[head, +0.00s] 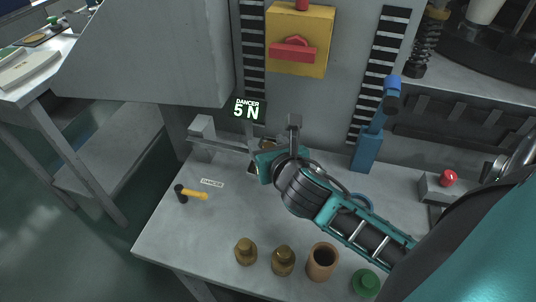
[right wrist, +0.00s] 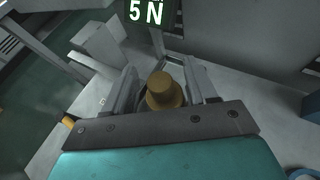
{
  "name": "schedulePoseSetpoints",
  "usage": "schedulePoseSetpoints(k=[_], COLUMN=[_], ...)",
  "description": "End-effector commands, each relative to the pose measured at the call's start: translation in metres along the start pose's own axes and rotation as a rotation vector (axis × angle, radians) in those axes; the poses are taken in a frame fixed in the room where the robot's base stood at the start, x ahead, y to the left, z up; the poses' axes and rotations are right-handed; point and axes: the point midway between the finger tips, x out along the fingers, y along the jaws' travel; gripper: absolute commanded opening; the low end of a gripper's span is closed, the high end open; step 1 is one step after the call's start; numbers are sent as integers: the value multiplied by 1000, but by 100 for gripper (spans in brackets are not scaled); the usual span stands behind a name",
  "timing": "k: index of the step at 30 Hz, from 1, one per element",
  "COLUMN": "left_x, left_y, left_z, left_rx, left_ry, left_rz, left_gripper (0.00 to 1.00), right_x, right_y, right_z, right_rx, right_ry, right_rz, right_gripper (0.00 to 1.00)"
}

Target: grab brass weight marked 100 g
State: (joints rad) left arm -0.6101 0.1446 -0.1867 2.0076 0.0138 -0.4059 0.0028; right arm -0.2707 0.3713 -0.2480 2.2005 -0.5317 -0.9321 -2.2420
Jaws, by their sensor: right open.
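A brass weight (right wrist: 165,92) stands between the two spread fingers of my right gripper (right wrist: 163,84) in the right wrist view. I cannot see whether the fingers touch it, and no marking on it can be read. In the head view my right gripper (head: 262,160) is over the back of the table by the dancer arm and hides most of that spot. Two more brass weights, one (head: 245,251) and another (head: 283,261), stand at the table's front edge, their markings unreadable. My left gripper is not in view.
A lit "DANCER 5 N" display (head: 246,109) hangs behind the gripper. A yellow-handled hammer (head: 192,194) lies at left. A brown cup (head: 321,262) and a green round object (head: 366,283) are at the front. A blue lever post (head: 370,145) stands right. The table's middle-left is clear.

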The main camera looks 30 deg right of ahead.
Motion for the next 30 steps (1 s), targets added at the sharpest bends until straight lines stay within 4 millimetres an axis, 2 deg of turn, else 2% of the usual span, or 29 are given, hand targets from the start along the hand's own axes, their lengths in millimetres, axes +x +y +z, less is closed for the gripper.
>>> schedulePoseSetpoints(k=[5, 22, 30], left_x=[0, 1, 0], left_y=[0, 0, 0], left_z=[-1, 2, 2], left_rx=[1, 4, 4], left_ry=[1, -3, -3], left_rz=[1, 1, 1], left_gripper=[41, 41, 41], right_x=[0, -1, -1], right_y=[0, 0, 0], right_z=[0, 0, 1], right_rx=[0, 0, 0], right_ry=[0, 0, -1], right_rz=[0, 0, 0], right_gripper=[56, 1, 0])
